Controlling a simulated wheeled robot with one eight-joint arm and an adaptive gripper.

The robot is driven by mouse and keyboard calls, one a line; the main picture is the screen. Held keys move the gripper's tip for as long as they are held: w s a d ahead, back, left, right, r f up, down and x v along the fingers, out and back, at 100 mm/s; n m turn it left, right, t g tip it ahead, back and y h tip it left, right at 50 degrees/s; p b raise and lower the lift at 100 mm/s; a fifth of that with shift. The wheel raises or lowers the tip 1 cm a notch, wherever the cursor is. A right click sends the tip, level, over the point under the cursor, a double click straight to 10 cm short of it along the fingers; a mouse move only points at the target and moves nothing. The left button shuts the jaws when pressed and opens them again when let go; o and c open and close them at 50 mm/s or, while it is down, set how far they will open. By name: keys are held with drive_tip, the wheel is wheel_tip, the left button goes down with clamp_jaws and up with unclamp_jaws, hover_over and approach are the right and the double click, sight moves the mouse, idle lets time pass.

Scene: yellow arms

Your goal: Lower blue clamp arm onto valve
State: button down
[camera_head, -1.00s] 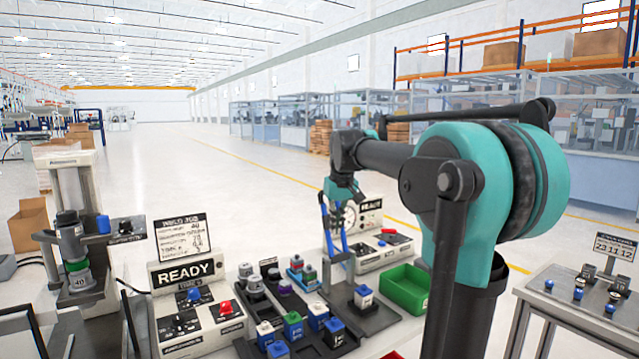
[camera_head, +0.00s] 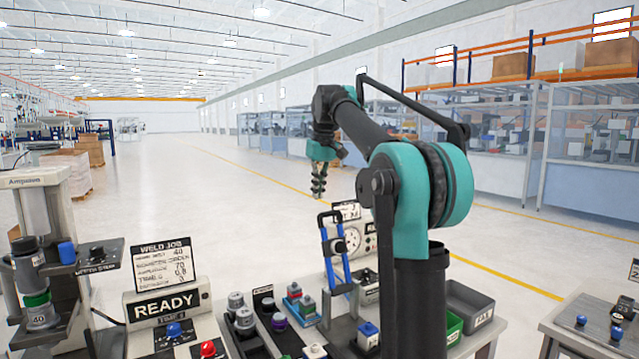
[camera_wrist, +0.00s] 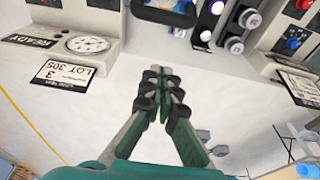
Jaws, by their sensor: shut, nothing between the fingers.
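The blue clamp arm (camera_head: 343,262) stands upright, with two blue side bars and a dark crossbar on top. Its dark, blue-edged end also shows at the top of the wrist view (camera_wrist: 165,14). A small blue-topped block (camera_head: 368,336), which appears to be the valve, sits on the dark fixture in front of the clamp arm. My gripper (camera_head: 318,194) hangs fingers down, above and behind the clamp arm, apart from it. In the wrist view my gripper (camera_wrist: 160,76) is shut and empty, with floor beyond its fingertips.
A gauge panel (camera_head: 358,237) stands close behind the clamp arm. Several knobs and small parts (camera_head: 300,305) crowd the bench to its left, near the READY box (camera_head: 167,305). Green and grey bins (camera_head: 470,312) lie to the right.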

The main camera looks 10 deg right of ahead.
drive_tip(key=shift+s+d+f, duration=0.2)
drive_tip(key=shift+s+f, duration=0.3)
drive_tip(key=shift+f, duration=0.25)
drive_tip(key=shift+s+d+f, duration=0.2)
drive_tip(key=shift+s+f, duration=0.25)
drive_tip(key=shift+f, duration=0.25)
drive_tip(key=shift+s+d+f, duration=0.2)
drive_tip(key=shift+s+f, duration=0.3)
drive_tip(key=shift+f, duration=0.25)
